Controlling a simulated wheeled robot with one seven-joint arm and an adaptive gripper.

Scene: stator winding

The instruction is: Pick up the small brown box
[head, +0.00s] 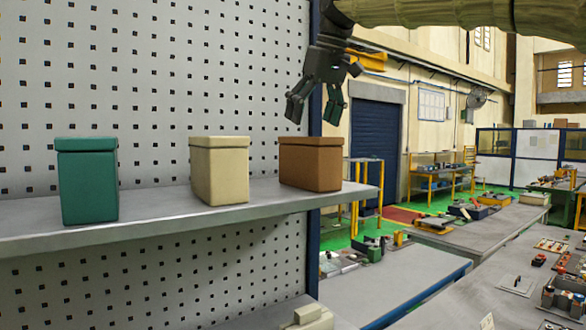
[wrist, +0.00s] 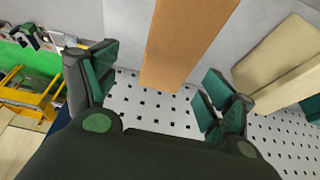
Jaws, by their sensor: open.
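The small brown box (head: 311,168) stands upright at the right end of the grey shelf in the head view. In the wrist view the brown box (wrist: 185,45) shows between and beyond the fingers, apart from them. My gripper (head: 314,110) is open and empty, above the brown box in the head picture. Its dark fingers with green pads are spread apart in the wrist view (wrist: 158,95). The far sides of the box are hidden.
A cream box (head: 219,172) stands left of the brown one, and a green box (head: 88,182) farther left. The grey shelf (head: 150,226) is backed by a perforated panel (head: 150,70). The shelf's right edge is close to the brown box. Worktables (head: 400,280) stand beyond.

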